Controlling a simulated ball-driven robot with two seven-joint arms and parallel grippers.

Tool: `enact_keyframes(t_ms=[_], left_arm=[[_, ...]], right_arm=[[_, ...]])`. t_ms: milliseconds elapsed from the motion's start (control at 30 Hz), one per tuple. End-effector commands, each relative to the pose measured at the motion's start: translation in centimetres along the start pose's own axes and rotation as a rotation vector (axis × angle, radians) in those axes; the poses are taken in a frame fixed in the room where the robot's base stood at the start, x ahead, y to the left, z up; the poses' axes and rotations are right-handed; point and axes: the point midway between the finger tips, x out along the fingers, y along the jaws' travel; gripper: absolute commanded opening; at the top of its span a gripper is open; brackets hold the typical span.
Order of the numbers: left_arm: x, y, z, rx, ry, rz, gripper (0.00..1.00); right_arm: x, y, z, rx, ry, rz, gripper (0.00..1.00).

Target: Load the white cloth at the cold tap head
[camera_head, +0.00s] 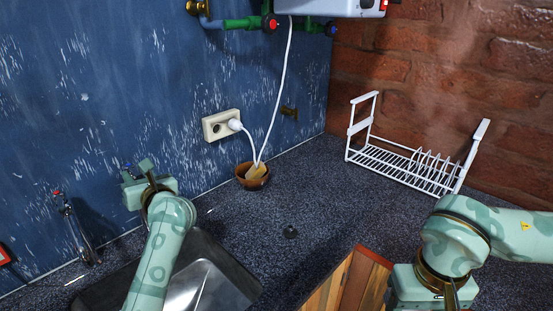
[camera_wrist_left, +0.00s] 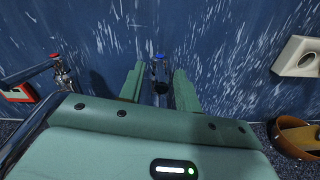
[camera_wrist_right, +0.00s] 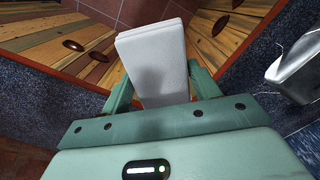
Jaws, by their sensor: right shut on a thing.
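In the left wrist view, the blue-topped cold tap head (camera_wrist_left: 160,68) is at the wall, between and beyond the fingers of my open left gripper (camera_wrist_left: 159,80). I cannot tell whether the fingers touch it. In the head view my left gripper (camera_head: 137,170) is near the blue wall above the sink, and the cold tap is hidden there. A folded white cloth (camera_wrist_right: 154,58) is between the fingers of my right gripper (camera_wrist_right: 152,88), which is shut on it. In the head view my right arm is at the lower right, and the cloth is hidden.
A red-topped tap (camera_head: 60,200) stands left of my left gripper. The metal sink (camera_head: 205,275) is below. A brown bowl (camera_head: 250,183) with a sponge sits under the wall socket (camera_head: 221,125). A white dish rack (camera_head: 400,165) stands at the back right. The middle counter is mostly clear.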

Motion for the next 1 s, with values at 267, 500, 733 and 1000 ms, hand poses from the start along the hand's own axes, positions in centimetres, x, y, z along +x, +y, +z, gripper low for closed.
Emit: enact_keyframes(t_ms=[267,500,733,1000], left_arm=[[0.3,0.0,0.0,0.001,-0.001,0.0,0.34],[0.3,0.0,0.0,0.002,-0.001,0.0,0.0],[0.5,-1.1,-0.5,-0.001,0.021,0.088,0.0],[0.7,-2.2,-0.1,0.003,0.054,0.265,0.0]], right_arm=[[0.0,0.0,0.0,0.0,0.0,0.0,0.43],[0.0,0.0,0.0,0.0,0.0,0.0,0.43],[2.6,0.0,-0.2,0.0,-0.013,0.0,0.43],[6.6,0.0,-0.6,0.0,-0.036,0.0,0.43]])
